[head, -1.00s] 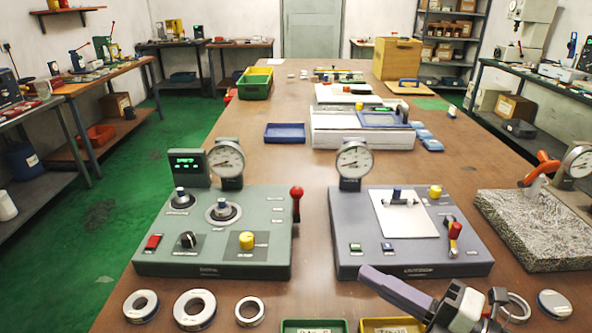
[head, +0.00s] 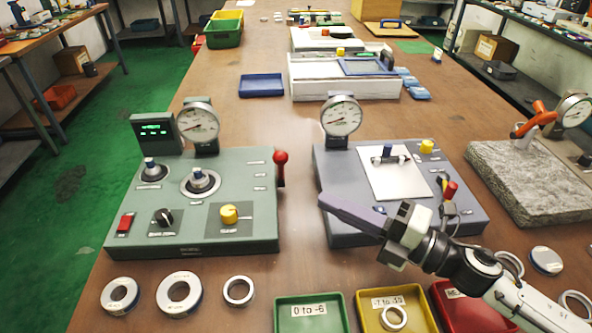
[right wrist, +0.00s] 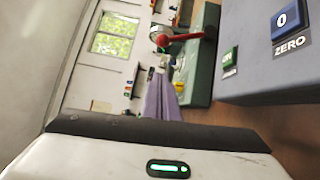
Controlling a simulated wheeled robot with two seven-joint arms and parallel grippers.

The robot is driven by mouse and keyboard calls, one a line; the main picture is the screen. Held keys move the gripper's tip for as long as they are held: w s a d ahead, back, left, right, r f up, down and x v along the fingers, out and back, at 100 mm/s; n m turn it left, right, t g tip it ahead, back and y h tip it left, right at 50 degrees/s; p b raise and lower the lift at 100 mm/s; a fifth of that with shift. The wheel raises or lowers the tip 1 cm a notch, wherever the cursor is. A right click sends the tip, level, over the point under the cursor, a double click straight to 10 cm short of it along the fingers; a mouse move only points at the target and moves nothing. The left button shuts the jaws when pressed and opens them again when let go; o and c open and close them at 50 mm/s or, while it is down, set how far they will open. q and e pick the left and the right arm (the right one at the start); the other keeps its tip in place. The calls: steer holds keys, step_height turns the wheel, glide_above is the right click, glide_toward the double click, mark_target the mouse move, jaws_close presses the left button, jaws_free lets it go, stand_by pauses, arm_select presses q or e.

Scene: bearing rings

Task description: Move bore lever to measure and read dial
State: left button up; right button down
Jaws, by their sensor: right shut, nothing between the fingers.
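The blue-grey gauge box (head: 330,168) has a dial (head: 341,115), a white plate (head: 391,173) with a small fixture, and a red-tipped lever (head: 450,190) at its right. The green gauge box (head: 120,225) has a dial (head: 198,121) and a red-ball lever (head: 280,158) on its right side, which also shows in the right wrist view (right wrist: 163,40). I cannot tell which lever is the bore lever, and the readings are too small. My right gripper (head: 324,201), purple-fingered, is shut and empty at the blue-grey box's front left, touching neither lever. My left gripper is out of view.
Three rings, one of them (head: 180,292), lie before the green box. Green (head: 282,325), yellow (head: 368,318) and red trays line the front edge; a ring (head: 394,318) is in the yellow one. A granite block (head: 525,180) stands right. A gap separates the boxes.

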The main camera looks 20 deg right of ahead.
mark_target(281, 170)
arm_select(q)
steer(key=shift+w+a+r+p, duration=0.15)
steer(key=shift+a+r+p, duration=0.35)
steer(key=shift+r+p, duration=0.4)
arm_select(e)
steer(key=w+a, duration=0.4)
steer(key=w, duration=0.5)
steer(key=shift+w+a+r, duration=0.15)
steer(key=shift+a+r, duration=0.1)
steer(key=shift+r, duration=0.1)
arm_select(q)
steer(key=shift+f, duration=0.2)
